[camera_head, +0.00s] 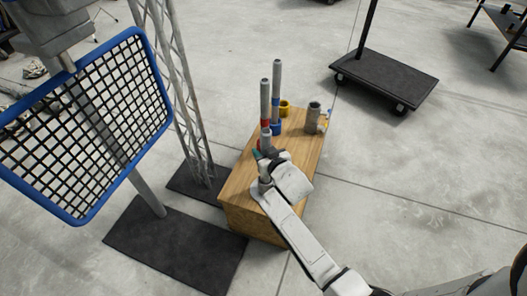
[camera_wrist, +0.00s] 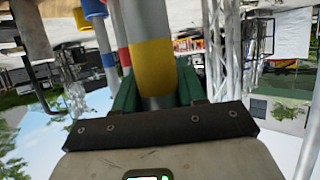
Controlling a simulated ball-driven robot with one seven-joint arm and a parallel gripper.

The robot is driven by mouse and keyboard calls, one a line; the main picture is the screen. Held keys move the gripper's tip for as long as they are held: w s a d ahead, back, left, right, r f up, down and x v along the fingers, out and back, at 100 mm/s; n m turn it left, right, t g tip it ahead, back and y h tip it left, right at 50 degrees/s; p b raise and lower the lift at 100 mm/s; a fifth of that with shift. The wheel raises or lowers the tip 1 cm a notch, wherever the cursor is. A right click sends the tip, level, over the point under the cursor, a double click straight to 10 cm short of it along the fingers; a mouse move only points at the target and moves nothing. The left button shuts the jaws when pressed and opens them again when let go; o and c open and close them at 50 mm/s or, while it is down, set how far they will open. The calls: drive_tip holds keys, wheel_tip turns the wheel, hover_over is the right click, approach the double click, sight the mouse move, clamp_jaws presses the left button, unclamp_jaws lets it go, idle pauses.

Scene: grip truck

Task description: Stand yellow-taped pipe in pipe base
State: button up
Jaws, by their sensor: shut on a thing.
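My gripper (camera_head: 262,157) is shut on a grey pipe (camera_head: 266,141) near the front of a wooden box. In the wrist view its green fingers (camera_wrist: 157,98) sit either side of the pipe, just by its yellow tape band (camera_wrist: 152,68). In the head view the gripper hides the tape, and I cannot tell whether the pipe's lower end touches the box. The yellow pipe base (camera_head: 285,107) stands empty on the box, behind and right of the held pipe.
On the wooden box (camera_head: 240,187), a red-taped pipe (camera_head: 265,97) and a blue-taped pipe (camera_head: 277,82) stand upright close behind the held pipe. A grey cylinder (camera_head: 313,118) stands at the right edge. A truss (camera_head: 180,95) and blue-framed net (camera_head: 85,130) stand left.

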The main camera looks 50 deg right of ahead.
drive_tip(key=shift+f, duration=0.15)
drive_tip(key=shift+f+b, duration=2.4)
drive_tip(key=shift+b, duration=0.15)
drive_tip(key=shift+f+b, duration=0.3)
drive_tip(key=shift+f, duration=0.05)
drive_tip(key=o, duration=1.3)
drive_tip(key=p+v, duration=0.3)
drive_tip(key=v, duration=0.7)
drive_tip(key=shift+s+a+r, duration=0.15)
drive_tip(key=shift+s+a, duration=0.05)
drive_tip(key=shift+s, duration=0.1)
